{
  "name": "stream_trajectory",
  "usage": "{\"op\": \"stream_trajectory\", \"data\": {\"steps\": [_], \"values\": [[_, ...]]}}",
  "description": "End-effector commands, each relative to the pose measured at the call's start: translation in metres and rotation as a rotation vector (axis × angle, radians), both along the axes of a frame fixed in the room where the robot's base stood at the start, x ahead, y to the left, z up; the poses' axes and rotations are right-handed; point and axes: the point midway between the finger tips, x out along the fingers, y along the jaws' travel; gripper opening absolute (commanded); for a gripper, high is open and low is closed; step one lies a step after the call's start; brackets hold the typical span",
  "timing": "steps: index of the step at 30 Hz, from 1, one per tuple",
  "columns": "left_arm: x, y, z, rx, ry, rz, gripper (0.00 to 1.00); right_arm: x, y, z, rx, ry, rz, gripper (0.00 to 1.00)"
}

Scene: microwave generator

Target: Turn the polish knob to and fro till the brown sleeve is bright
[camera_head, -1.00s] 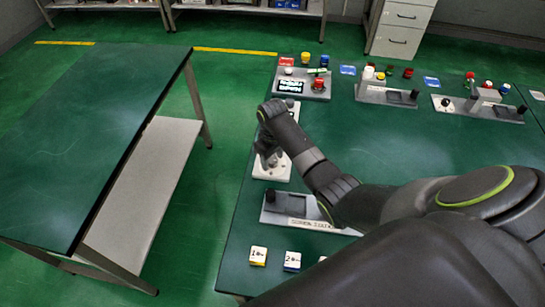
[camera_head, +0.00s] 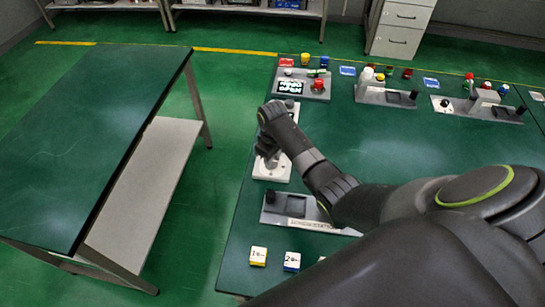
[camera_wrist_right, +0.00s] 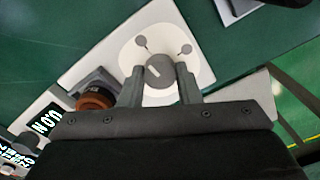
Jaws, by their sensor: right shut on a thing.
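The polish knob (camera_wrist_right: 160,71) is a grey round knob with a white pointer line, on a round white dial plate (camera_wrist_right: 197,46) in the right wrist view. My right gripper (camera_wrist_right: 160,82) has a finger on each side of the knob and is shut on it. In the head view my right gripper (camera_head: 268,152) is over the white station, and the arm hides most of the knob. The brown sleeve (camera_wrist_right: 95,97) shows as a brown and dark round part in a grey holder beside the dial. My left gripper is not in view.
A console with a lit display (camera_head: 291,86) and red button stands behind the station. A grey tray unit (camera_head: 298,209) lies in front, with small yellow (camera_head: 258,256) and blue (camera_head: 292,261) labelled blocks nearer. Other fixtures (camera_head: 387,92) stand at the back right. The left table is bare.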

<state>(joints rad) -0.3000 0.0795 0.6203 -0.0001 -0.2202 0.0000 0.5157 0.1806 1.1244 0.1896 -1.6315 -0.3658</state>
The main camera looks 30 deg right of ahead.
Motion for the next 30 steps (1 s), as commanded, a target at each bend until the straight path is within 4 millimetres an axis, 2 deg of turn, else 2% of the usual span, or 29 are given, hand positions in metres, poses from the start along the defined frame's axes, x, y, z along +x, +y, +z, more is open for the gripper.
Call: {"op": "stream_trajectory", "data": {"steps": [15,30], "values": [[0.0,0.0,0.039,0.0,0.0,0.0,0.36,0.0,0.001,0.004,0.002,0.002,0.437,0.07],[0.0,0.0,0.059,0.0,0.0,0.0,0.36,0.0,0.001,0.002,0.001,-0.002,0.866,0.07]]}}
